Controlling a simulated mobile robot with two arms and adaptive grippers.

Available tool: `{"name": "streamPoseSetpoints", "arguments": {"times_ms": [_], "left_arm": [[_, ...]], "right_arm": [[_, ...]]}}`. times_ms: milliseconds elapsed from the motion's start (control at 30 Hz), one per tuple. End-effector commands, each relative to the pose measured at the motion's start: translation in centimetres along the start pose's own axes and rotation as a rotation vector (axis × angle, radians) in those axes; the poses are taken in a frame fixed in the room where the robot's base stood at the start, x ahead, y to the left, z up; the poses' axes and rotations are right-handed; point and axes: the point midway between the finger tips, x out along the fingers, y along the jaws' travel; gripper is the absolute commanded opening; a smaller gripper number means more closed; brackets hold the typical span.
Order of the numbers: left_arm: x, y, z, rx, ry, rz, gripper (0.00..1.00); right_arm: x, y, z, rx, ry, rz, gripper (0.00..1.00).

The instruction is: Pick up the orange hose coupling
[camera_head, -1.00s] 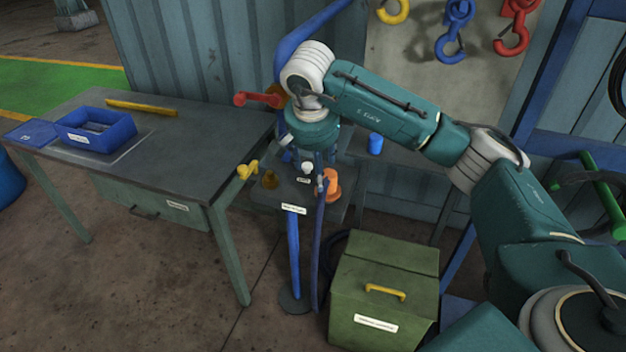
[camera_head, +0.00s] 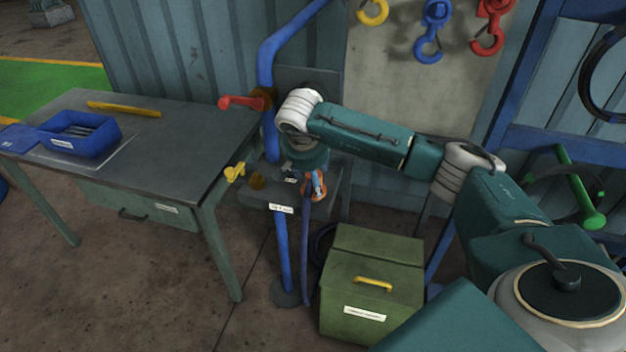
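The orange hose coupling (camera_head: 309,192) is on the small stand beside the work table, left of centre in the head view. My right arm comes in from the right and its wrist hangs above the stand. My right gripper (camera_head: 317,184) points down at the coupling and its fingers overlap it, hiding part of it. The fingers are too small to show whether they are open or closed on it. My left gripper is out of view.
A red lever (camera_head: 243,102) and a yellow valve handle (camera_head: 235,172) stick out nearby. A green box (camera_head: 372,250) stands on the floor in front. The work table (camera_head: 165,165) with a blue tray (camera_head: 108,142) is left.

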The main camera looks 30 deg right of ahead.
Motion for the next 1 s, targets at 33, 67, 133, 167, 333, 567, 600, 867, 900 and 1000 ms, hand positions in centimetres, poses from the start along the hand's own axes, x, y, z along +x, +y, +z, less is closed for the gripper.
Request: {"name": "streamPoseSetpoints", "arguments": {"times_ms": [33, 67, 133, 167, 333, 567, 600, 867, 900, 1000], "left_arm": [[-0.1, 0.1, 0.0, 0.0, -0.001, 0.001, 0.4], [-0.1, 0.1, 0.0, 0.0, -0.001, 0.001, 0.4], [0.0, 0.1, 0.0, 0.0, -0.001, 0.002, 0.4], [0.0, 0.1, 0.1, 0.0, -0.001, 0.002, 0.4], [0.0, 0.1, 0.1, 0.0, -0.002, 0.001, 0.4], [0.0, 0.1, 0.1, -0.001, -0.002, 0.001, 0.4], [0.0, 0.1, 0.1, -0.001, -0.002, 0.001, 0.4], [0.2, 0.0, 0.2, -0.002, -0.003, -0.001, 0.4], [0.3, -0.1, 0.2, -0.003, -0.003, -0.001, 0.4], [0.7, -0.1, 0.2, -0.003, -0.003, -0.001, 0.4]], "right_arm": [[0.1, 0.0, 0.0, 0.0, 0.0, -0.001, 0.58], [0.2, -0.1, 0.0, 0.0, 0.0, -0.001, 0.58], [0.2, -0.1, 0.0, 0.0, 0.001, -0.002, 0.58], [0.2, -0.1, 0.0, 0.0, 0.001, -0.002, 0.58], [0.2, -0.1, 0.0, 0.0, 0.0, -0.002, 0.38], [0.1, -0.1, -0.1, 0.001, 0.002, -0.003, 0.06], [0.1, -0.1, -0.1, 0.001, 0.002, -0.003, 0.06], [-0.3, -0.2, -0.3, 0.001, 0.003, -0.005, 0.06], [-0.6, -0.2, -0.4, 0.002, 0.004, -0.005, 0.06], [-1.6, -0.2, -0.9, 0.002, 0.005, -0.008, 0.06]]}}
